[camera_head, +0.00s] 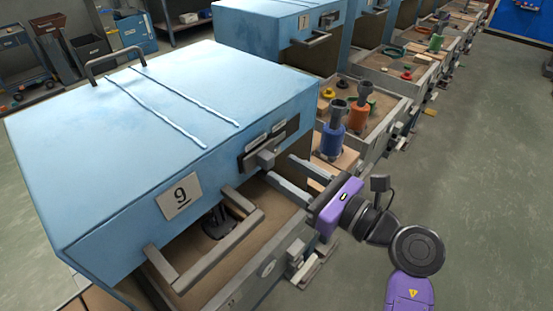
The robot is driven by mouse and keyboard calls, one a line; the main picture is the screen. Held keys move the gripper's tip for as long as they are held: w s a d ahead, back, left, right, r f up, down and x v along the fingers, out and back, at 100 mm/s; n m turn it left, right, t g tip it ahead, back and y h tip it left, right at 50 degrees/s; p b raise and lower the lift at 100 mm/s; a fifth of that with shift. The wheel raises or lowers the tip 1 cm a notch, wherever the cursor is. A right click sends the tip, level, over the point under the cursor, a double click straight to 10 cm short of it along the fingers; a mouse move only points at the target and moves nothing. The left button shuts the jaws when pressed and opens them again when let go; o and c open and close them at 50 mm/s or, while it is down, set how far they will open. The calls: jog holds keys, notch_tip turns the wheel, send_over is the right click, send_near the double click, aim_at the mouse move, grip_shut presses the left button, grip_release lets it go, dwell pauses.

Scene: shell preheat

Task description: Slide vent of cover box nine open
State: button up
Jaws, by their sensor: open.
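Cover box nine (130,140) is a large light blue box with a white plate marked 9 (179,196) on its front face. Its vent (270,143) is a dark strip with light slots on the right part of that face. A grey block-shaped knob (266,157) sticks out from the vent's lower edge. My gripper (280,167) has a purple body and two long grey fingers. The fingers are spread apart and empty, pointing at the box, with their tips close to the knob. Whether a finger touches the knob cannot be told.
A grey bar handle (215,250) juts out from the box's lower front, left of my gripper. A sand-filled tray (262,280) lies below. Blue (333,130) and orange (360,114) parts stand in the neighbouring tray. Open floor (490,170) lies to the right.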

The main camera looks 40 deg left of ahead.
aim_at(271, 162)
jog(key=shift+w+a+p, duration=0.15)
jog(key=shift+a+p, duration=0.15)
jog(key=shift+a, duration=1.85)
jog(key=shift+c, duration=0.4)
grip_shut()
